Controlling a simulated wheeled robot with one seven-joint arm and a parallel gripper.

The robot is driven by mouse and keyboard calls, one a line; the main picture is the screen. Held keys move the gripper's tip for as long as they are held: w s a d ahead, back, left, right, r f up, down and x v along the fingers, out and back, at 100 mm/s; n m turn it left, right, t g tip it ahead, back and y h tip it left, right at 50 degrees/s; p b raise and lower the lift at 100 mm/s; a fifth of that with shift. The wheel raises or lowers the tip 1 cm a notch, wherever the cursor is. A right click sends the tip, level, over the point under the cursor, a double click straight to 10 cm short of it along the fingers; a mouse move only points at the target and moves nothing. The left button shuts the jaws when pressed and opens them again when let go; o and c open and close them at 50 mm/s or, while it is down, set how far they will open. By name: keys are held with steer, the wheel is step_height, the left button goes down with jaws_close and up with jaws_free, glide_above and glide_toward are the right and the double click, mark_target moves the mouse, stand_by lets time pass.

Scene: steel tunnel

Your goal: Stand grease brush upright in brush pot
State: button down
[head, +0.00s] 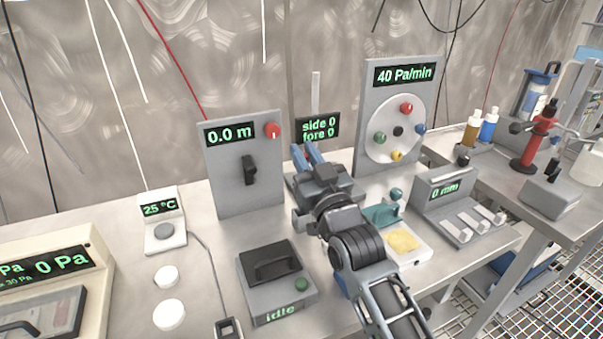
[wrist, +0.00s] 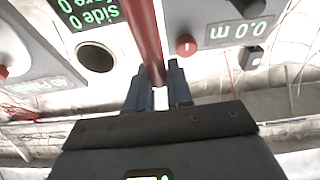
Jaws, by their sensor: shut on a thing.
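My gripper (wrist: 160,85) is shut on a dark red rod (wrist: 145,40), which I take to be the handle of the grease brush. The rod runs from between the blue fingertips to the top edge of the wrist view. Its bristles do not show. A dark round opening with a pale rim (wrist: 96,56) lies beside and apart from the rod; it looks like the brush pot, but I cannot be sure. In the head view my gripper (head: 308,156) is in front of the "side 0 fore 0" display, and the brush cannot be made out there.
The "0.0 m" panel (head: 244,190) stands left of my gripper and the dial panel (head: 372,85) right. The "side 0 fore 0" display (head: 318,128) is behind. A white tray with yellow stuff (head: 403,241) and an "idle" box (head: 275,285) are nearer.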

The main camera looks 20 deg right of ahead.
steer(key=shift+a+f, duration=0.25)
steer(key=shift+a, duration=0.15)
steer(key=shift+f, duration=2.05)
steer(key=shift+f+b, duration=0.35)
steer(key=shift+f, duration=0.1)
steer(key=shift+f, duration=0.15)
steer(key=c, duration=1)
jaws_free()
